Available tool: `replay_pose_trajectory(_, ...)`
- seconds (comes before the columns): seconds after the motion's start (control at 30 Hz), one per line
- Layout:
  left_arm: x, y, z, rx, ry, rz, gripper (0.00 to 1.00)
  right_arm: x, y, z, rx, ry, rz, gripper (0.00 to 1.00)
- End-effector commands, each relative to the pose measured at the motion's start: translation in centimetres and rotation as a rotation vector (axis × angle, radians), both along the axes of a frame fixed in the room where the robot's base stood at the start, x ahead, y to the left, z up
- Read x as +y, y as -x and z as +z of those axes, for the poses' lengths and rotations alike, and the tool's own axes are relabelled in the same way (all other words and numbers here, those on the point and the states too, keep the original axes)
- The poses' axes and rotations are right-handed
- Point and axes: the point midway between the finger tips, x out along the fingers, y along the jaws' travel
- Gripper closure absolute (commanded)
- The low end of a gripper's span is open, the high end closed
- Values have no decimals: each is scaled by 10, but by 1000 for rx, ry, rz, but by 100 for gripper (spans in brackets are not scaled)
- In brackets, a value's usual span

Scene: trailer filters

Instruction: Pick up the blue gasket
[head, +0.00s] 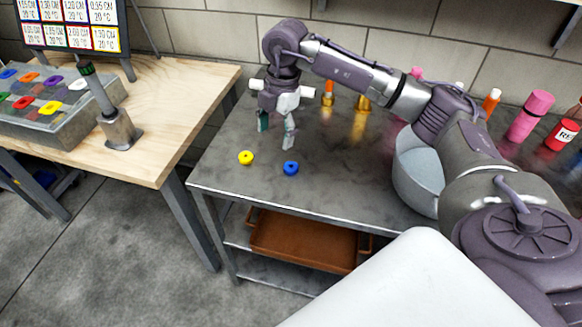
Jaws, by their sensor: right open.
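The blue gasket (290,168) is a small ring lying flat on the dark metal table (330,195), near its front edge. A yellow gasket (246,158) lies to its left. My right gripper (275,134) hangs above the table, fingers pointing down, open and empty. It is behind and slightly left of the blue gasket in the picture, apart from it. My left gripper is not in view.
A grey bowl (415,175) stands right of the gaskets, partly behind my arm. Bottles, a pink cylinder (530,115) and a red can (562,135) stand farther right. A wooden table (165,110) with a gasket tray (45,120) is at left.

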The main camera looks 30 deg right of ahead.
Motion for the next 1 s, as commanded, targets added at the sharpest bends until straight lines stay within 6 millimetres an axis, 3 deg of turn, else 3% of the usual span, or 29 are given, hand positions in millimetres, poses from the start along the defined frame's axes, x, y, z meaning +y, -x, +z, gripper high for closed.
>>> replay_pose_trajectory(0.03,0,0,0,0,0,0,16,-18,0,6,14,56,-47,30)
replay_pose_trajectory(0.1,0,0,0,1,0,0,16,-33,2,9,32,106,-90,30)
replay_pose_trajectory(0.2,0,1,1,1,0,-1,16,-41,4,3,44,133,-116,30)
replay_pose_trajectory(0.5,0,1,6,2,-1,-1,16,-40,4,-54,45,131,-112,30)
replay_pose_trajectory(0.83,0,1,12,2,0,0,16,-39,5,-83,44,130,-111,30)
replay_pose_trajectory(1.0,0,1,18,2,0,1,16,-38,6,-109,44,129,-111,30)
